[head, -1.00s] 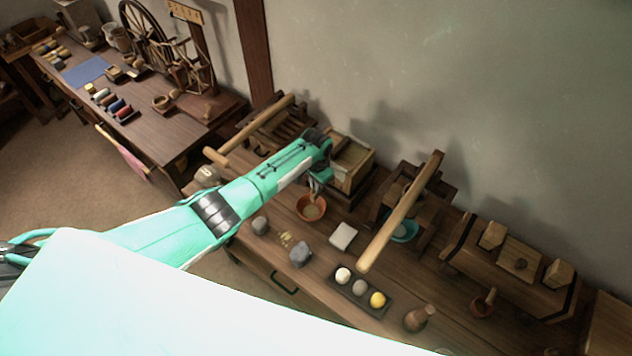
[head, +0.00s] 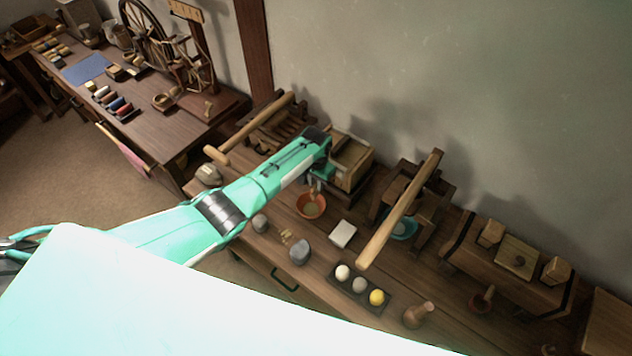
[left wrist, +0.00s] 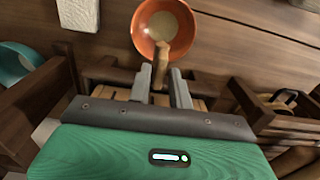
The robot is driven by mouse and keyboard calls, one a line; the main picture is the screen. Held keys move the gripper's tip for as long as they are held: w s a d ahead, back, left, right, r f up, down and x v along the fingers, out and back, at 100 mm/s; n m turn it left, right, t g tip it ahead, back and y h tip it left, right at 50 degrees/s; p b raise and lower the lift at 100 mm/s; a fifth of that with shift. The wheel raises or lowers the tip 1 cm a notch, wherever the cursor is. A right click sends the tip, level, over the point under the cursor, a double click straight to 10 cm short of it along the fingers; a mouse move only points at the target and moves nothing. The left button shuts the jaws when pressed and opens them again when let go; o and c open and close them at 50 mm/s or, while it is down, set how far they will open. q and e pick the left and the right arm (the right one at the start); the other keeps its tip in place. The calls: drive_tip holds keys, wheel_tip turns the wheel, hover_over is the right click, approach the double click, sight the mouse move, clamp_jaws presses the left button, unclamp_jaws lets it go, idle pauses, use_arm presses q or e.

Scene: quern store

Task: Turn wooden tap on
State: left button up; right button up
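The wooden tap (left wrist: 160,58) is a small pale-brown piece at the front of a wooden box (head: 352,160) on the bench. In the left wrist view it stands between the two grey fingers of my left gripper (left wrist: 161,80), which sit close along both its sides and look shut on it. In the head view the left gripper (head: 317,184) is at the box's front, and its wrist hides most of the tap. An orange bowl (head: 311,205) with pale contents stands in front of the tap; it also shows in the left wrist view (left wrist: 185,24).
A white block (head: 343,234) and grey stones (head: 299,252) lie on the bench in front. To the right stands a wooden frame with a long pale handle (head: 400,210) and a teal bowl (head: 404,230). A tray of balls (head: 386,305) lies nearer.

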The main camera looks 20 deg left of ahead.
sight(316, 184)
use_arm(q)
drive_tip(key=shift+o, duration=0.8)
drive_tip(key=shift+r, duration=0.1)
wheel_tip(316, 184, up, 14)
drive_tip(key=b, duration=0.2)
drive_tip(key=shift+f, duration=0.2)
